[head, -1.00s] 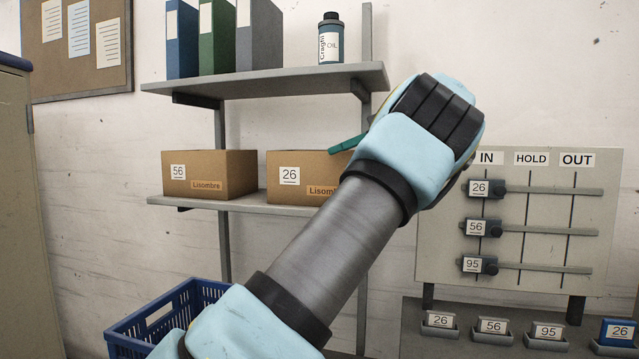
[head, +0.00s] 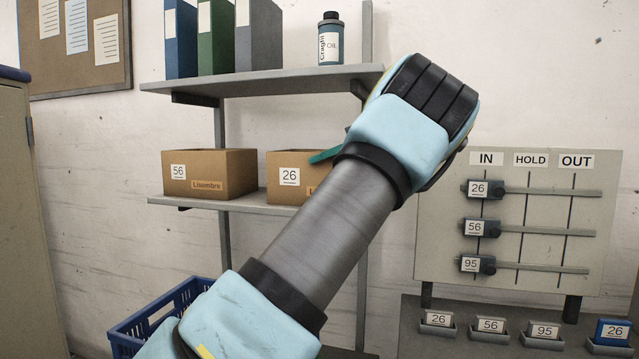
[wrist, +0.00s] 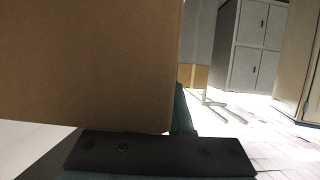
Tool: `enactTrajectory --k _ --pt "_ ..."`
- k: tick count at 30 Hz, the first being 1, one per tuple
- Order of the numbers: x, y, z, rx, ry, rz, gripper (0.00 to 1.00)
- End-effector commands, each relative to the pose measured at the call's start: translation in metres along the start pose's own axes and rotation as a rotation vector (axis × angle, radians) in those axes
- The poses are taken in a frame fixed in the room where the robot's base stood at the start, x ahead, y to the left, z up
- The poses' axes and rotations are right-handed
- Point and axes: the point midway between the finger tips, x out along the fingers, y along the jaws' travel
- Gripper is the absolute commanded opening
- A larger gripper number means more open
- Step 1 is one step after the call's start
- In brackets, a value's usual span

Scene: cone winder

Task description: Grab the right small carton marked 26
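The brown carton marked 26 (head: 290,190) stands on the lower shelf, to the right of another brown carton marked 56 (head: 207,175). My forearm and wrist hide its right part. A teal finger of my gripper (head: 324,155) shows at the carton's upper front edge; I cannot tell whether it touches. In the wrist view a brown carton face (wrist: 90,65) fills the upper left, very close to the dark gripper bar. A teal finger shows partly at its right edge. The other finger is hidden, so the opening cannot be judged.
The upper shelf (head: 290,82) above holds binders (head: 217,38) and an oil bottle (head: 331,42). A blue crate (head: 130,335) is below left. A slider board (head: 515,250) is at right, with small numbered tags in holders (head: 490,328) beneath it.

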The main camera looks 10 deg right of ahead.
Motion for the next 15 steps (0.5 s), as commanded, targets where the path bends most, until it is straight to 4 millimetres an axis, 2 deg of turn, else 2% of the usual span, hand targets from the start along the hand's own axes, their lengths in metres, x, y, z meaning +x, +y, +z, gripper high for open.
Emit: enactTrajectory --k 1,4,15 --pt "0.0000 0.0000 0.0000 0.000 0.000 0.000 0.11" --pt "-0.0001 0.0000 0.0000 0.000 0.000 0.000 0.00" --pt "-0.0002 0.0000 -0.0001 0.000 0.000 0.000 0.00"
